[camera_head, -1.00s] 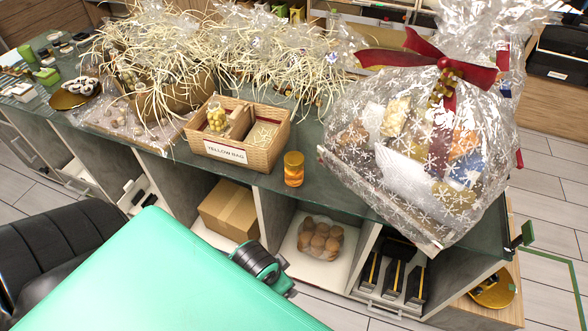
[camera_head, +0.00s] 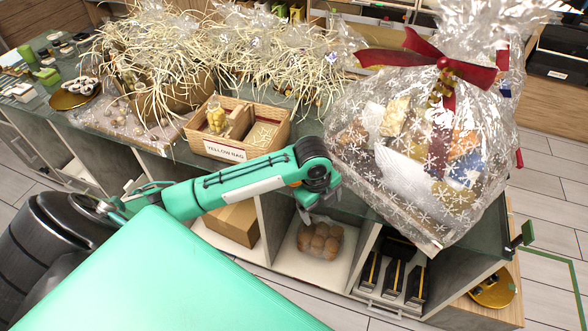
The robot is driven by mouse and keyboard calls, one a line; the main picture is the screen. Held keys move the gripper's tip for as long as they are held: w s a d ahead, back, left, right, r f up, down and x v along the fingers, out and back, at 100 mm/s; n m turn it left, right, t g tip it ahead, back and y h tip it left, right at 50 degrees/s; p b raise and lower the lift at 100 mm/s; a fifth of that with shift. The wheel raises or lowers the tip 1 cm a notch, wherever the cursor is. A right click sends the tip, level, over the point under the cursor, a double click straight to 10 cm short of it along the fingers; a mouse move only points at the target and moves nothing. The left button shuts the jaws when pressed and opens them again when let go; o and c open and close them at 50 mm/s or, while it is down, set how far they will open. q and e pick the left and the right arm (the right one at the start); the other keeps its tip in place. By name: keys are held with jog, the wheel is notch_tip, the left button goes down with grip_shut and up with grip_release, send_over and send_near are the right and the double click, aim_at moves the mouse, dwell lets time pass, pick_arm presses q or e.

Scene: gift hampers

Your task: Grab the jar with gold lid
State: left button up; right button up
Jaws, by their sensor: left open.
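My left gripper (camera_head: 305,214) points down just in front of the counter edge, below the wrist. It looks empty; its fingers are small and partly hidden. Whether it touches the jar cannot be seen. My right gripper is out of view.
A basket labelled "YELLOW BAG" (camera_head: 226,151) holds a jar of yellow contents (camera_head: 217,117). A large wrapped hamper (camera_head: 400,150) with a red bow stands close on the right. Below are shelves with a cardboard box (camera_head: 233,222) and a bag of brown round items (camera_head: 320,240).

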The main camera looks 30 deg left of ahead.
pick_arm(q)
jog(key=w+a+r+m, duration=0.1)
jog(key=w+a+r, duration=0.2)
jog(key=a, duration=0.2)
jog(key=w+a+r+m+g+y, duration=0.1)
jog(key=w+a+r+m, duration=0.1)
jog(key=w+a+r, duration=0.1)
jog(key=w+a+r+m, duration=0.2)
jog(key=w+a+r, duration=0.1)
jog(key=a, duration=0.4)
jog(key=shift+r+y, duration=0.3)
jog(key=shift+r, duration=0.5)
jog(key=shift+a, duration=0.2)
notch_tip(320, 180, down, 8)
jog(key=shift+f+p, duration=0.1)
jog(key=shift+p, duration=0.65)
jog(key=f, duration=0.1)
jog(key=f+p, duration=0.1)
jog(key=f, duration=0.2)
jog(key=shift+w+d+f+p, duration=0.1)
jog(key=shift+w+d+p, duration=0.05)
jog(key=shift+d+p, duration=0.2)
jog(key=shift+a+f, duration=0.1)
jog(key=shift+f, duration=0.4)
jog(key=c, duration=1)
jog(key=shift+c, duration=1.4)
